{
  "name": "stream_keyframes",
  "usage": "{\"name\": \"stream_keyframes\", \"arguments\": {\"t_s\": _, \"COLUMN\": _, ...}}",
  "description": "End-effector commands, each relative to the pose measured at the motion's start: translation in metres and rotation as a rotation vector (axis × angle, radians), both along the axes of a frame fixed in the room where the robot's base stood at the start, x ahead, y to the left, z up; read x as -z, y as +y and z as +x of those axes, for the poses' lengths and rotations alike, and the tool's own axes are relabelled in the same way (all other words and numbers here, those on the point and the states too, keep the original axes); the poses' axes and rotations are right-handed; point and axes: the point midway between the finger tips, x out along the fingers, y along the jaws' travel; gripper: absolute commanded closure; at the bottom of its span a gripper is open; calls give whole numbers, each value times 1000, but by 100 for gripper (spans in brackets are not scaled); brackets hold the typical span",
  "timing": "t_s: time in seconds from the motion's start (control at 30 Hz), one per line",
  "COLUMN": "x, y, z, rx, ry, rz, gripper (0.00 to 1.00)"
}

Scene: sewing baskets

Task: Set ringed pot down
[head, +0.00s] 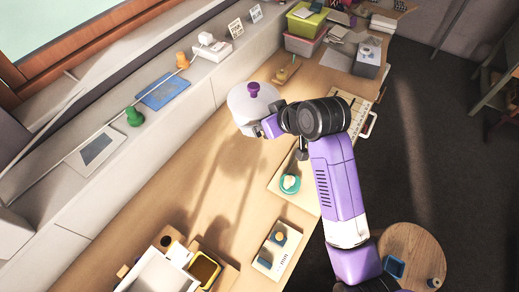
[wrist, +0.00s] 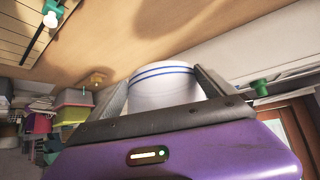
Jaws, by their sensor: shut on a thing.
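The ringed pot is white with blue rings near one end in the wrist view (wrist: 163,88). In the head view the white pot (head: 243,106) has a purple knob on top. My gripper (head: 258,128) is at its near side in the head view. In the wrist view the two dark fingers of my gripper (wrist: 160,84) stand on either side of the pot, shut on it. The pot appears held above the wooden worktop (head: 190,165), with shadows below it. Its lower part is hidden behind the gripper in the wrist view.
A small yellow-brown item (head: 283,75) stands just beyond the pot. A teal dish (head: 290,183) is on a board near my arm. Stacked bins (head: 305,25) and a grey box (head: 368,58) are at the far end. The worktop left of the pot is clear.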

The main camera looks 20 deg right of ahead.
Motion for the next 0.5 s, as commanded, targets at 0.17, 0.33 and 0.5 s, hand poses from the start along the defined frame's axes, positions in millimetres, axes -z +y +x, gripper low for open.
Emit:
{"name": "stream_keyframes", "arguments": {"t_s": 0.17, "x": 45, "y": 0, "z": -2, "rx": -1, "ry": 7, "rz": 0, "gripper": 46}}
{"name": "stream_keyframes", "arguments": {"t_s": 0.33, "x": 86, "y": 0, "z": -1, "rx": 0, "ry": 6, "rz": 0, "gripper": 46}}
{"name": "stream_keyframes", "arguments": {"t_s": 0.5, "x": 123, "y": 0, "z": -1, "rx": 1, "ry": 4, "rz": 1, "gripper": 46}}
